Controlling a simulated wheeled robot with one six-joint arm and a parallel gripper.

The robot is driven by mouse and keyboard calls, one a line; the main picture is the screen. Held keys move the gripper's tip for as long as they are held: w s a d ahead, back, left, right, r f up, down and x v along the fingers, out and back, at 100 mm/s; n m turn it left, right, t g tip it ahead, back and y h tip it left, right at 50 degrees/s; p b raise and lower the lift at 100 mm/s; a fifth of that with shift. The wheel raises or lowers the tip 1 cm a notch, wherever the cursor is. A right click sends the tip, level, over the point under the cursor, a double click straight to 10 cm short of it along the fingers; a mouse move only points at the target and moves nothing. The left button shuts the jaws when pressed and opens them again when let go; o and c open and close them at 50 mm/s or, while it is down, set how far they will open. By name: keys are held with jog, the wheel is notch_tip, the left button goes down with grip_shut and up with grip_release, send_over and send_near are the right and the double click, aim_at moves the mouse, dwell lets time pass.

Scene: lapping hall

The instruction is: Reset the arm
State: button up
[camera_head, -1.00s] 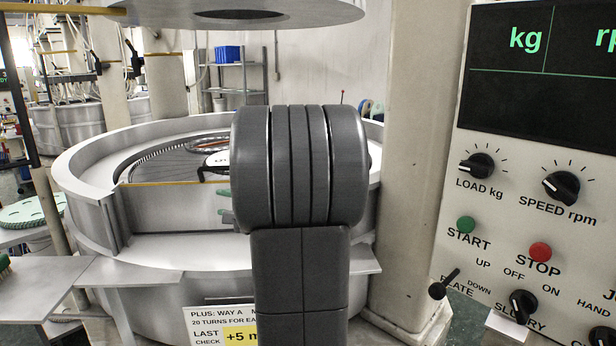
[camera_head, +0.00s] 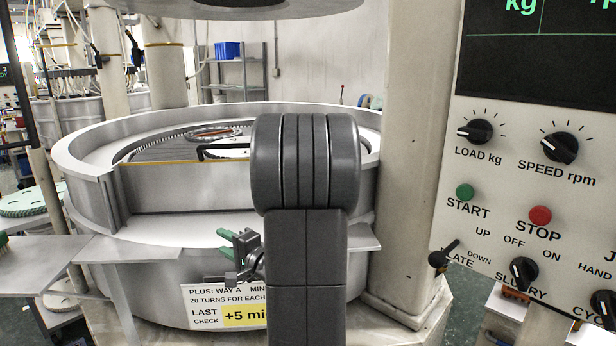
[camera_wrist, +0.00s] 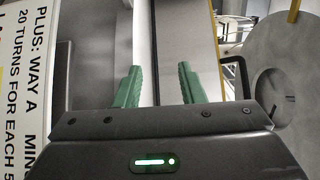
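My gripper (camera_head: 226,243) shows at the left of my dark grey arm link in the body camera view. It is in front of the lapping machine's outer wall, above the "PLUS: WAY A" notice (camera_head: 228,296). In the wrist view, the two green fingers of my gripper (camera_wrist: 158,86) stand apart with nothing between them. The gripper is open and empty. My arm link hides part of the machine and the notice.
The round lapping machine (camera_head: 145,245) fills the middle, with ledges at its front. A control panel (camera_head: 500,135) with knobs and START and STOP buttons stands at right, beside a pale column (camera_head: 408,150). A grey shelf (camera_head: 237,75) stands behind.

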jog(key=shift+n+t+y, duration=0.4)
jog(key=shift+n+y, duration=0.2)
jog(key=shift+n, duration=0.1)
jog(key=shift+f+b, duration=1.65)
jog(key=shift+f, duration=0.35)
jog(key=shift+s, duration=0.1)
